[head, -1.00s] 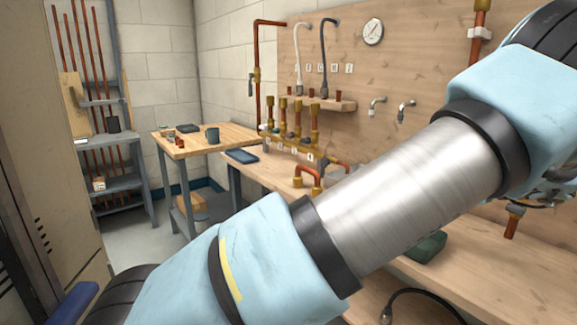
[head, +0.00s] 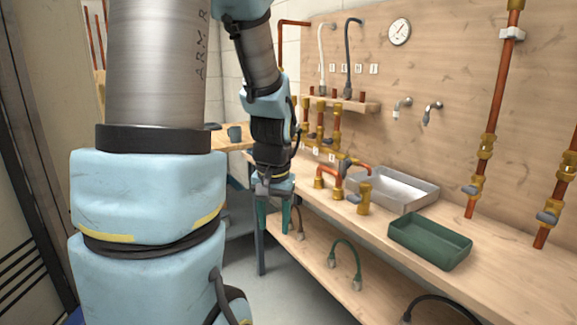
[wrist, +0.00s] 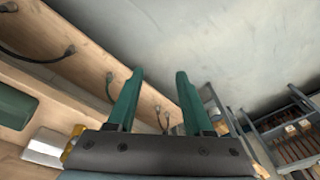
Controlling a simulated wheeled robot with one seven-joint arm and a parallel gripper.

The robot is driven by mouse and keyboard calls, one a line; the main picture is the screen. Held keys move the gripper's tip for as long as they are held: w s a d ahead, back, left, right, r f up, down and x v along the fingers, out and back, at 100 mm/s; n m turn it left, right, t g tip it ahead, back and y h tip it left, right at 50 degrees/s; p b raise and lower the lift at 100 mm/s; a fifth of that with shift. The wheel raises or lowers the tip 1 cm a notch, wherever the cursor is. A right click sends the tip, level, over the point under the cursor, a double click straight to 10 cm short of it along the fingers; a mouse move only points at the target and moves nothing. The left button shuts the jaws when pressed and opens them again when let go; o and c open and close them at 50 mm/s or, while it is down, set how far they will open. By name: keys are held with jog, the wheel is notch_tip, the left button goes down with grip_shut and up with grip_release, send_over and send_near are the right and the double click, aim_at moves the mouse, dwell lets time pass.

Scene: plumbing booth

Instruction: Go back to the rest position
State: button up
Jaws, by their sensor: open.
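My gripper (head: 273,226) hangs from my folded arm in the head view, its teal fingers pointing down beside the front edge of the workbench (head: 335,238). In the wrist view my gripper (wrist: 160,78) shows two green fingers standing apart with nothing between them. It is open and empty. The grey floor (wrist: 225,45) lies beyond the fingertips. My arm's large links cover the left part of the head view.
On the bench stand a green tray (head: 430,240), a grey metal tray (head: 422,193) and a brass fitting (head: 364,197). Copper pipes (head: 493,110) rise at the right. A lower shelf (head: 325,272) holds hoses. A wooden side table (head: 238,145) is behind my arm.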

jog(key=s+a+n, duration=0.2)
jog(key=s+a, duration=0.1)
jog(key=a, duration=0.1)
notch_tip(320, 180, down, 11)
jog(key=s+b, duration=0.2)
jog(key=b, duration=0.9)
notch_tip(320, 180, up, 16)
jog(key=p, duration=1.6)
jog(key=shift+d+p, duration=0.25)
jog(key=shift+p, duration=0.05)
jog(key=shift+s+f, duration=0.1)
